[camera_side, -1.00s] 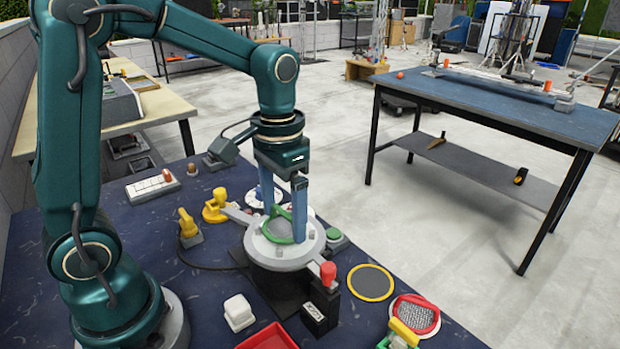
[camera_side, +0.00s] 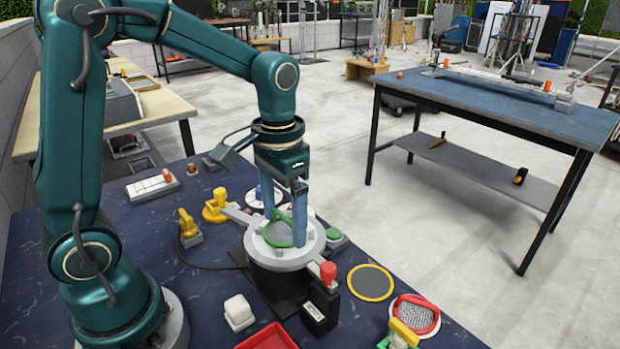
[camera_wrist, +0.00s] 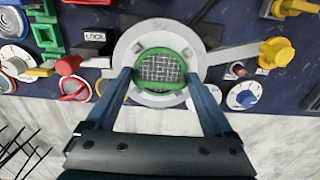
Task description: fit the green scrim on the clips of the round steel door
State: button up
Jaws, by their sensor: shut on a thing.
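The green scrim (camera_side: 279,231) is a green ring with grey mesh, held tilted between the blue fingers of my gripper (camera_side: 284,222). It lies over the top of the round steel door (camera_side: 307,249). In the wrist view the scrim (camera_wrist: 165,68) sits over the middle of the door (camera_wrist: 127,47), with my gripper's fingers (camera_wrist: 165,88) on either side of it. My gripper is shut on the scrim. The clips are too small or covered to make out, and I cannot tell whether the scrim touches them.
A yellow-rimmed scrim (camera_side: 370,283) and a red-rimmed scrim (camera_side: 416,315) lie to the right. A red knob (camera_side: 328,272) and a LOCK block (camera_side: 314,318) stand in front. A red tray (camera_side: 268,338) is at the front edge.

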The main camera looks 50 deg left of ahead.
aim_at(283, 215)
jog(key=shift+f, duration=0.15)
dwell(0.5)
jog(key=o, duration=1.1)
jog(key=shift+r, duration=3.7)
jog(key=shift+r, duration=0.1)
jog(key=s+d+f+t, duration=0.1)
jog(key=s+d+t, duration=0.1)
jog(key=s+t, duration=0.3)
jog(key=shift+s+f+t, duration=0.3)
jog(key=shift+s+f, duration=0.05)
jog(key=shift+s, duration=1.7)
